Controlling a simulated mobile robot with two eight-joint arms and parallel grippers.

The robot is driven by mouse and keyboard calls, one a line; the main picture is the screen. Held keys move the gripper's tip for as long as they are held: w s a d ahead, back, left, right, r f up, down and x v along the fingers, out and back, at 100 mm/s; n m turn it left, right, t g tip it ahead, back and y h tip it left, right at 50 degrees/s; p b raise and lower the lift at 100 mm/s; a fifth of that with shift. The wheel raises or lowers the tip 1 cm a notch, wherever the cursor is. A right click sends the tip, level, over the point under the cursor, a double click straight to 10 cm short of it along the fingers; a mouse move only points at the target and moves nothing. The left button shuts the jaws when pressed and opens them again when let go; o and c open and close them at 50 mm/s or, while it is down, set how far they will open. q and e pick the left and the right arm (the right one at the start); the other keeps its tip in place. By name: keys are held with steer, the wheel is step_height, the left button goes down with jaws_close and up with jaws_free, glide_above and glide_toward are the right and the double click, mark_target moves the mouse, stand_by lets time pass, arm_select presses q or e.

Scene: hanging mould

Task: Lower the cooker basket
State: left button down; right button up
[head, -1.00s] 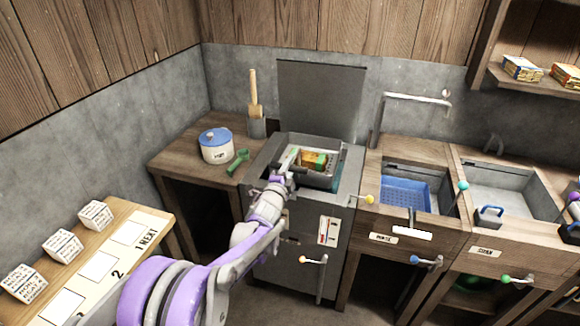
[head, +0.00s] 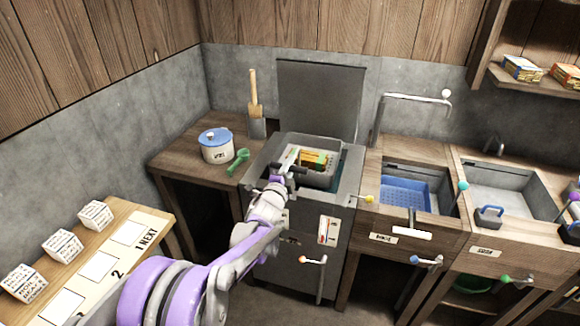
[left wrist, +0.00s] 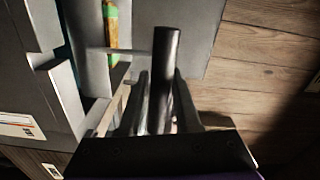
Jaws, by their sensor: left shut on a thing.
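The cooker basket (head: 322,178) is a grey, open-topped box in the well of the grey cooker (head: 262,172), with a yellow, orange and green bundle (head: 314,158) inside. How deep it sits is hard to tell. My left gripper (head: 284,172) is at the basket's near left side, shut on its dark handle. In the left wrist view the fingers (left wrist: 152,105) are on either side of the black handle bar (left wrist: 167,70), and part of the bundle (left wrist: 111,25) shows beyond. The gripper hides part of the basket's near side. My right gripper is out of view.
The cooker's raised lid (head: 320,95) stands behind the well. A white pot with a blue lid (head: 216,147) and a green tool (head: 238,160) are on the counter to the left. A blue perforated tray (head: 405,195) lies in the sink to the right. A yellow-knobbed lever (head: 368,199) juts out beside the cooker.

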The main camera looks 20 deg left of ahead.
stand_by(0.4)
arm_select(q)
step_height(320, 180, down, 18)
steer(key=b, duration=0.9)
steer(key=shift+r+b, duration=0.25)
steer(key=shift+b, duration=0.1)
steer(key=shift+s, duration=0.1)
steer(key=c, duration=0.7)
jaws_free()
steer(key=shift+f, duration=0.1)
steer(key=shift+o, duration=0.2)
steer(key=s, duration=1)
steer(key=shift+s+a, duration=0.15)
steer(key=shift+s, duration=0.25)
